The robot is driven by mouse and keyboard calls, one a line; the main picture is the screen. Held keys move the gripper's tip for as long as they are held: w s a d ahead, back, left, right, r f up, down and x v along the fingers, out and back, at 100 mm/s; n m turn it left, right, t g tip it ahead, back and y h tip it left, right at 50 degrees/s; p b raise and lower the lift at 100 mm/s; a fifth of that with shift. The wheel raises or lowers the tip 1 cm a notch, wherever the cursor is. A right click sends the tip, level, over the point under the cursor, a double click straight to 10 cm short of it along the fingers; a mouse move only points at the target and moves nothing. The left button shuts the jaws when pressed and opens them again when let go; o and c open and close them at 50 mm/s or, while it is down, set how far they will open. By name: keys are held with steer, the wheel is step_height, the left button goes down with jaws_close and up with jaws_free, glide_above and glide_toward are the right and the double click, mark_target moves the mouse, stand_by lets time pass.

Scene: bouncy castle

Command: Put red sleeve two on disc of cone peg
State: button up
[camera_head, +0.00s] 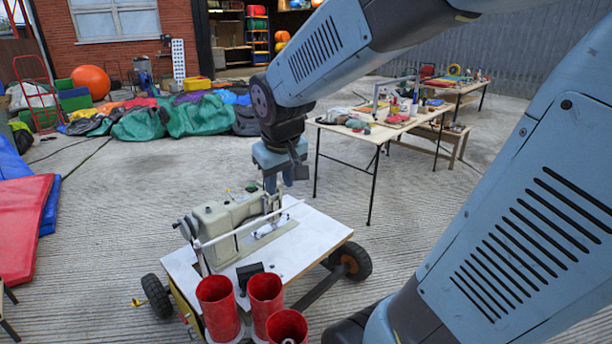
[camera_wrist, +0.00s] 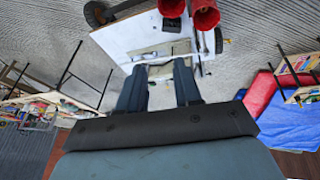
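Three red sleeves stand upright along the near edge of the white cart top: a left one (camera_head: 219,308), a middle one (camera_head: 265,296) and a front right one (camera_head: 287,328), cut by the frame edge. I cannot tell which is sleeve two. Two sleeves show at the top of the wrist view, one left (camera_wrist: 171,8) and one right (camera_wrist: 205,15). A pale disc edge shows under the sleeves; a small grey tip shows inside the front right one. No bare cone peg is clear. My gripper (camera_head: 273,186) is above the far side of the cart, its fingers (camera_wrist: 158,75) apart and empty.
A beige sewing machine (camera_head: 228,222) stands on the cart top (camera_head: 305,232) between my gripper and the sleeves. A small black block (camera_head: 250,274) lies behind the sleeves. A cluttered table (camera_head: 368,130) stands beyond, right. Red and blue mats (camera_head: 22,225) lie left.

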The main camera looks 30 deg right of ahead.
steer(key=s+r, duration=0.2)
steer(key=s, duration=0.3)
steer(key=s+r+m+t+y, duration=0.1)
steer(key=s+r, duration=0.2)
steer(key=s, duration=0.2)
steer(key=shift+s+d+r+m+t, duration=0.3)
steer(key=shift+s+r, duration=0.05)
steer(key=shift+s, duration=0.05)
